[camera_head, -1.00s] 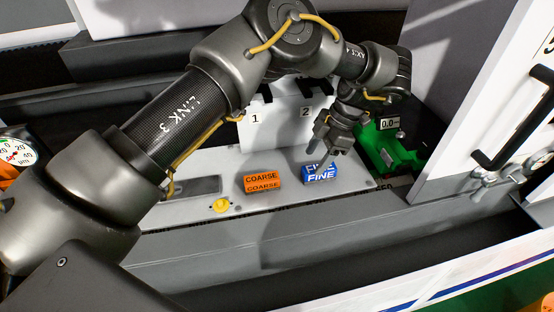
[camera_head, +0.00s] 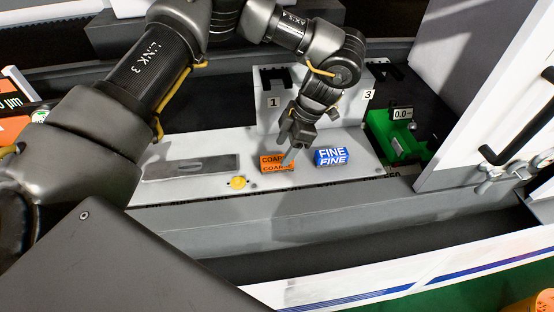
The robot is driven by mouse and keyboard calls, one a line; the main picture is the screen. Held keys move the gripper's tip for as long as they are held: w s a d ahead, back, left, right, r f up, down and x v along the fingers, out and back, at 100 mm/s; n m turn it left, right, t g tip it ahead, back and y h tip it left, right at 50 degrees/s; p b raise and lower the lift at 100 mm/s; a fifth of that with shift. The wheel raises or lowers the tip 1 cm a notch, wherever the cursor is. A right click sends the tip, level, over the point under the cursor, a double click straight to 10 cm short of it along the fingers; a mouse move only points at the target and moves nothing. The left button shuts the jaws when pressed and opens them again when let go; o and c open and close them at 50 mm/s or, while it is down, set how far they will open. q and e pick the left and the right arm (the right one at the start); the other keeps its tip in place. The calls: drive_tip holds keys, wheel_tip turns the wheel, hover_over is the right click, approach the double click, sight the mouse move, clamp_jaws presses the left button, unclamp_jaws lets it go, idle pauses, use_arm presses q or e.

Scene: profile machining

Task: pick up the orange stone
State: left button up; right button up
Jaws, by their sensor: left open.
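The orange stone (camera_head: 271,165), marked COARSE, lies on the light grey plate left of the blue stone (camera_head: 331,157), marked FINE. My left gripper (camera_head: 291,152) points down at the orange stone, its fingers open, and covers part of the stone's right side. I cannot tell whether the fingers touch it. My right gripper does not show.
A numbered white block stands behind the gripper. A green fixture (camera_head: 397,140) with a 0.0 display is to the right, beside a white door (camera_head: 478,100) with a black handle.

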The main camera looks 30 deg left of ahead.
sight(278, 158)
use_arm(q)
drive_tip(key=shift+a+f, duration=0.1)
drive_tip(key=shift+a, duration=0.1)
drive_tip(key=shift+f, duration=0.1)
drive_tip(key=p+x, duration=0.1)
drive_tip(key=x, duration=0.3)
drive_tip(key=shift+s+a+f, duration=0.1)
drive_tip(key=shift+a+f, duration=0.1)
drive_tip(key=shift+f, duration=0.15)
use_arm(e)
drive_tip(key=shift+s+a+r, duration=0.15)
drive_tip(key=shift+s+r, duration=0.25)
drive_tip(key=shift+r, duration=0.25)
use_arm(q)
drive_tip(key=shift+f, duration=0.2)
drive_tip(key=c, duration=1.1)
